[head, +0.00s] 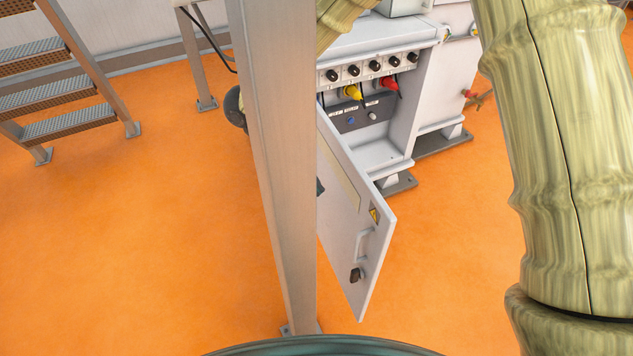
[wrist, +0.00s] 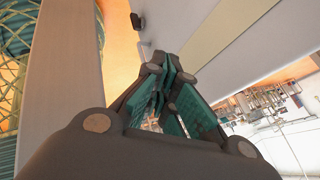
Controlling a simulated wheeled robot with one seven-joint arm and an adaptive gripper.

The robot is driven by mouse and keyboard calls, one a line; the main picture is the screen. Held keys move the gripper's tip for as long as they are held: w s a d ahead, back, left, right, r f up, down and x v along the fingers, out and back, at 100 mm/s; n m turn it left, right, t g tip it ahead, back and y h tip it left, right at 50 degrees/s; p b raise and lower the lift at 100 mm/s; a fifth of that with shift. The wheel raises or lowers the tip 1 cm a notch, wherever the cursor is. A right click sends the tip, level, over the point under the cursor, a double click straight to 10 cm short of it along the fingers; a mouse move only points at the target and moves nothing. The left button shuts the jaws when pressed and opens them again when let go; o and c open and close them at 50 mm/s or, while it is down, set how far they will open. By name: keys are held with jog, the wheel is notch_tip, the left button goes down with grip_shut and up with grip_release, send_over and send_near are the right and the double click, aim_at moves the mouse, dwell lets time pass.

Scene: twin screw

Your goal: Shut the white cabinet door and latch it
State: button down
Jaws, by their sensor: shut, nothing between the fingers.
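The white cabinet door (head: 345,200) stands swung open in the head view, its free edge toward me. It carries a grey handle (head: 362,245), a dark latch (head: 357,274) and a yellow warning sign. The white cabinet (head: 400,150) behind it shows its open front. My gripper (wrist: 163,68) is shut and empty in the wrist view, close beside a white panel (wrist: 225,45) with a cream strip, which looks like the door. I cannot tell whether they touch. In the head view the gripper is not clearly seen; the post hides that area.
A grey upright post (head: 278,170) stands in front of the door's hinge side; a pale upright (wrist: 60,90) is left of my gripper in the wrist view. Yellow and red plugs (head: 352,91) sit on the cabinet front. Metal steps (head: 60,100) stand left. Orange floor is open around.

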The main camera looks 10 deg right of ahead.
aim_at(357, 211)
jog(key=shift+s+d+f, duration=0.1)
jog(key=shift+d+f, duration=0.95)
jog(key=shift+d, duration=0.3)
jog(key=shift+s+d+f, duration=0.15)
jog(key=shift+d+f, duration=0.85)
jog(key=shift+d, duration=0.4)
jog(key=shift+s+d+f, duration=0.1)
jog(key=shift+d+f, duration=0.95)
jog(key=shift+d, duration=0.3)
jog(key=shift+d, duration=0.1)
